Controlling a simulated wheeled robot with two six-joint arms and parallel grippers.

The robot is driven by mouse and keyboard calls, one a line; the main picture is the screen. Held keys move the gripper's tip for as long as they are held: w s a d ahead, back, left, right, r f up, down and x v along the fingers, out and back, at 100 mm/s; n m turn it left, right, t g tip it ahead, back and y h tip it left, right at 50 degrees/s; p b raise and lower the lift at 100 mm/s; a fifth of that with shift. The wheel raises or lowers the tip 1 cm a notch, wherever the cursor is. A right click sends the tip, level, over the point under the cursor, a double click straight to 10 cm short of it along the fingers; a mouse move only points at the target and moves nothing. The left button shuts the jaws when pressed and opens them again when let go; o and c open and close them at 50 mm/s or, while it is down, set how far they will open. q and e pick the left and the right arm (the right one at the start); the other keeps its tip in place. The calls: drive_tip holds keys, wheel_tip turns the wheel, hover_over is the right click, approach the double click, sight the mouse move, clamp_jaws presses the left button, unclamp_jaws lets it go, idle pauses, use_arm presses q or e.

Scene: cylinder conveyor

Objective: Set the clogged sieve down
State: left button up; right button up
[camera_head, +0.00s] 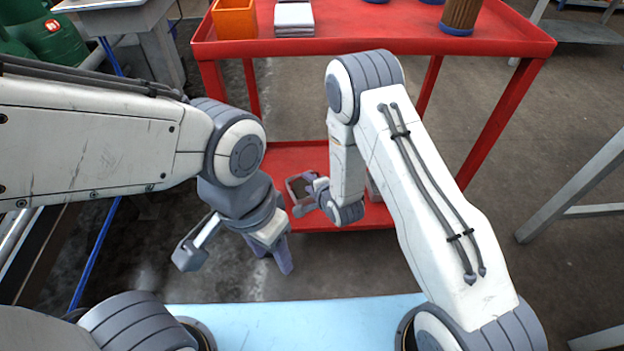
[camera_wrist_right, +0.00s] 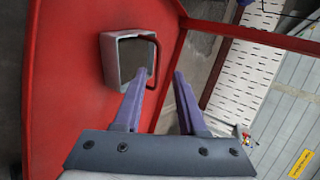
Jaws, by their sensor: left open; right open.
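The sieve (camera_wrist_right: 110,65), a grey square-walled frame with a dark middle and a dark red loop handle, rests on the red surface in the right wrist view. My right gripper (camera_wrist_right: 159,72) is open, with its purple fingers apart and the left fingertip close to the handle; I cannot tell whether they touch. In the head view my right gripper (camera_head: 318,187) is low over the cart's lower shelf, and the sieve is mostly hidden there. My left gripper (camera_head: 274,262) is open and empty, pointing down in front of the shelf.
A light blue surface (camera_head: 300,325) lies at the near edge.

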drive_tip(key=s+a+r+n+g+h+p, duration=0.1)
drive_tip(key=s+r+n+g, duration=0.1)
drive_tip(key=s+r+n, duration=0.4)
drive_tip(key=s+a+r+n+g, duration=0.2)
drive_tip(key=s+r+n, duration=0.15)
drive_tip(key=r, duration=0.45)
use_arm(q)
drive_tip(key=shift+r, duration=0.85)
use_arm(e)
drive_tip(key=s+d+r+n+g, duration=0.2)
drive_tip(key=s+r+n, duration=0.1)
drive_tip(key=s, duration=0.4)
drive_tip(key=s+d+r+n+g+h, duration=0.1)
drive_tip(key=s+r+n, duration=0.3)
drive_tip(key=s, duration=0.4)
drive_tip(key=s+d+r+n+g+h, duration=0.1)
drive_tip(key=s+d+r+n+g, duration=0.1)
drive_tip(key=s, duration=0.6)
wheel_tip(320, 180, up, 3)
drive_tip(key=shift+d+r+n+g, duration=0.1)
drive_tip(key=shift+d+n+g, duration=0.25)
drive_tip(key=shift+n+g, duration=0.6)
drive_tip(key=shift+t, duration=0.25)
use_arm(q)
wheel_tip(320, 180, up, 42)
drive_tip(key=p, duration=4.2)
drive_tip(key=shift+r, duration=0.15)
use_arm(e)
wheel_tip(320, 180, up, 42)
